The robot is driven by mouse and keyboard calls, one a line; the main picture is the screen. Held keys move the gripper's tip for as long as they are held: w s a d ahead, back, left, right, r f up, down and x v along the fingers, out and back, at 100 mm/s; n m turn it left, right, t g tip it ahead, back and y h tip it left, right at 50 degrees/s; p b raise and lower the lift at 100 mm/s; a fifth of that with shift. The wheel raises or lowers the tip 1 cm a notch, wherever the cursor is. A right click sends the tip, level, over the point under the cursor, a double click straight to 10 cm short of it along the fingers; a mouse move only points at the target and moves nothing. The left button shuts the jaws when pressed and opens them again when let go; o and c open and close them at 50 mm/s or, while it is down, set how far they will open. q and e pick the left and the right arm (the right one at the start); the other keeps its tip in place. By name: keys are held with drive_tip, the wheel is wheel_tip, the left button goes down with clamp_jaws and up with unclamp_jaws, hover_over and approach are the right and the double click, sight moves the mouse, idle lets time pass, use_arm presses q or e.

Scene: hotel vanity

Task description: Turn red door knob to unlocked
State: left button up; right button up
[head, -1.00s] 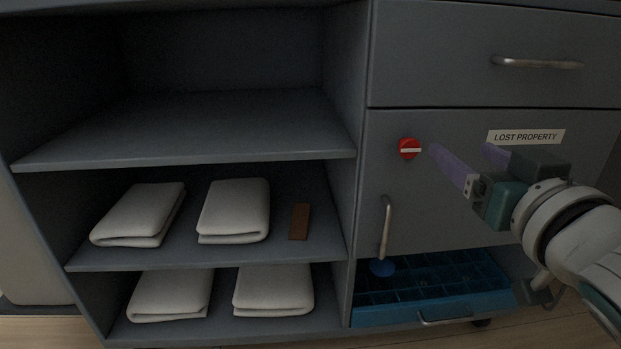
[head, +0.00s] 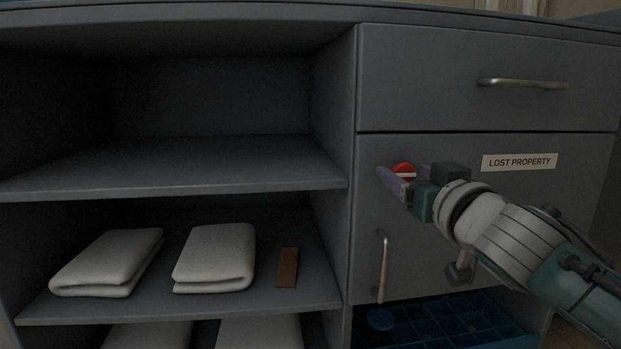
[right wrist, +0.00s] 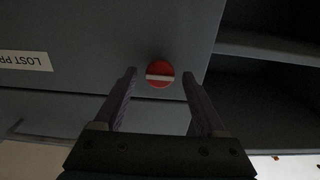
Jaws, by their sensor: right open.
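The red door knob (head: 404,169) is a round disc with a white bar lying about level, on the grey lower door (head: 480,225). My right gripper (head: 401,172) is open, with its purple fingers at the knob and one to its left. In the right wrist view the red knob (right wrist: 160,74) shows ahead between the tips of the open right gripper (right wrist: 160,77). I cannot tell whether the fingers touch it. My left gripper is not in view.
The door has a vertical metal handle (head: 382,267) below the knob and a "LOST PROPERTY" label (head: 519,162) to the right. A drawer (head: 430,85) is above. Open shelves at left hold folded white towels (head: 215,258) and a brown block (head: 288,267). A blue tray (head: 450,325) is below.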

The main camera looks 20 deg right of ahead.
drive_tip(key=shift+w+d, duration=0.1)
drive_tip(key=shift+w, duration=0.1)
clamp_jaws()
idle(0.6)
